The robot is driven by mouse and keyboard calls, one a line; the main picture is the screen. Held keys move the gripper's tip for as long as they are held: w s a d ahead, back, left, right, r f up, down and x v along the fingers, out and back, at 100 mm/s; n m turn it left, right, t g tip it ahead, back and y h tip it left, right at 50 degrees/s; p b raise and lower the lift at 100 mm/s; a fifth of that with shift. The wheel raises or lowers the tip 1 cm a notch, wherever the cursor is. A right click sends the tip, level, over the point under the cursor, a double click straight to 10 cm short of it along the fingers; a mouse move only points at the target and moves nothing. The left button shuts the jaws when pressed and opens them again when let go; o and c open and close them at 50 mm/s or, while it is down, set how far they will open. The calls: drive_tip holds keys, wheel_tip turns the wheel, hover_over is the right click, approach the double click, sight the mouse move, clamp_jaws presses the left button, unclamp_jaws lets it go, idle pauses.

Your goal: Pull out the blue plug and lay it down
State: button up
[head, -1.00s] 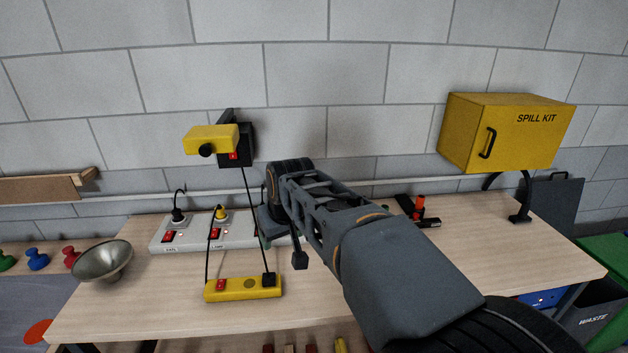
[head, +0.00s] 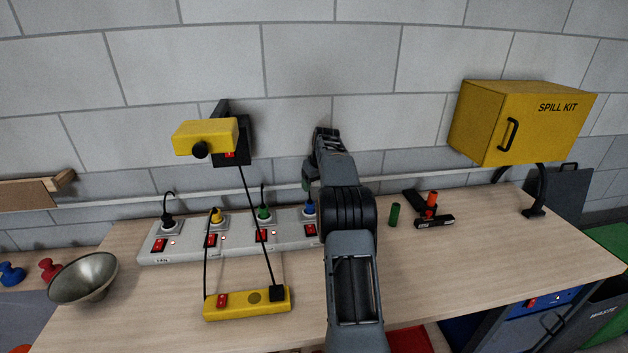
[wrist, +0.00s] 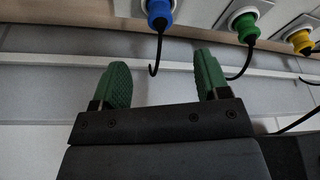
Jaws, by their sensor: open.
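The blue plug (head: 309,208) sits in the right-hand part of the pale power strip (head: 190,250), partly covered by my arm in the head view. In the wrist view the blue plug (wrist: 158,12) is at the top edge, with its thin dark cord hanging into the picture. My gripper (wrist: 162,75) has two green fingers spread apart with nothing between them. The blue plug lies beyond the fingertips, in line with the gap and apart from them. In the head view my gripper is mostly hidden behind my arm.
Green (head: 264,213), yellow (head: 217,216) and black (head: 168,221) plugs sit left along the strip. A yellow bar (head: 240,303) with dark cords lies in front. A metal bowl (head: 84,278) is at left; a green cylinder (head: 394,214) stands right. Front-right bench is clear.

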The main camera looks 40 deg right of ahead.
sight(311, 203)
drive_tip(key=p+x, duration=0.2)
drive_tip(key=x, duration=1)
drive_tip(key=shift+w+f, duration=0.1)
drive_tip(key=shift+f, duration=0.25)
drive_tip(key=c, duration=1.1)
drive_tip(key=shift+r+p, duration=0.3)
drive_tip(key=shift+p, duration=0.1)
drive_tip(key=shift+r+p, duration=0.65)
drive_tip(key=shift+r, duration=0.65)
